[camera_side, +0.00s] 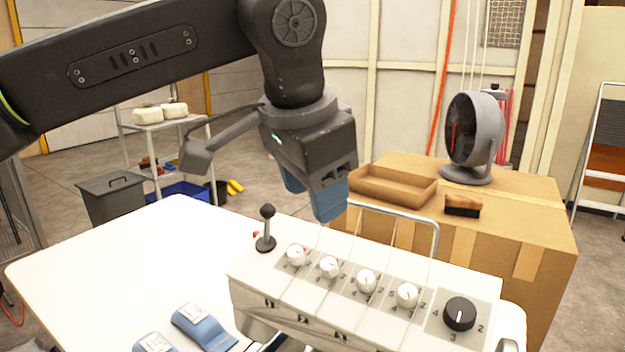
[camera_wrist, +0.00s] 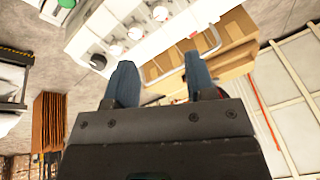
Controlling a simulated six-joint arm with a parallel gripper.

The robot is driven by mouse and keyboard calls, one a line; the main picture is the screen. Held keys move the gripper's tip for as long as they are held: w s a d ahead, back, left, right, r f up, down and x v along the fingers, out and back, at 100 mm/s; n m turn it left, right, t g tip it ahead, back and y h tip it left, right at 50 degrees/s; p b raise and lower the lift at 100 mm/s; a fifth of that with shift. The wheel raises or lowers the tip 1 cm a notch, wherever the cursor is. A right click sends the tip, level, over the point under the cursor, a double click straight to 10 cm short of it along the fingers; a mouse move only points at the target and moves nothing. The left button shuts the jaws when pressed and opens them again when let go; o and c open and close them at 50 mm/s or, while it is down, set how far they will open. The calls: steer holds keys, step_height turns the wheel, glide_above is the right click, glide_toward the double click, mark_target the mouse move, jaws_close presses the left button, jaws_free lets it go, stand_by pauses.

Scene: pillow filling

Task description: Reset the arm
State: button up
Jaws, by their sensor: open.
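My gripper (camera_side: 312,195) hangs in the air in the side view, above and behind the white control box (camera_side: 262,290). Its two blue fingers point down. In the wrist view my gripper (camera_wrist: 158,80) has its blue fingers spread wide apart with nothing between them. The control box (camera_wrist: 85,35) lies beyond the fingertips there. It carries a black lever (camera_side: 266,230), a row of several white knobs (camera_side: 366,282) and a large black dial (camera_side: 459,314). The fingers look apart from the box and its metal rail (camera_side: 400,213).
A white table (camera_side: 120,250) holds blue pieces with white labels (camera_side: 205,325) at the front. Behind the box, a cardboard carton (camera_side: 520,215) bears a shallow tray (camera_side: 393,186), a brush (camera_side: 463,206) and a grey fan (camera_side: 474,135). The table's left part is clear.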

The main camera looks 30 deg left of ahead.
steer(key=shift+s+r, duration=0.2)
steer(key=shift+r, duration=0.2)
steer(key=s+a+f+n, duration=0.1)
steer(key=s+a+f, duration=0.15)
steer(key=a, duration=0.55)
steer(key=s+a+f+n, duration=0.1)
steer(key=s+a+f, duration=0.15)
steer(key=a, duration=0.45)
steer(key=s+a+f+n+t, duration=0.1)
steer(key=s+a+f+n, duration=0.2)
steer(key=s+a+f, duration=0.5)
steer(key=s+f, duration=0.3)
steer(key=f, duration=0.2)
steer(key=shift+a+t, duration=0.3)
steer(key=shift+a, duration=0.05)
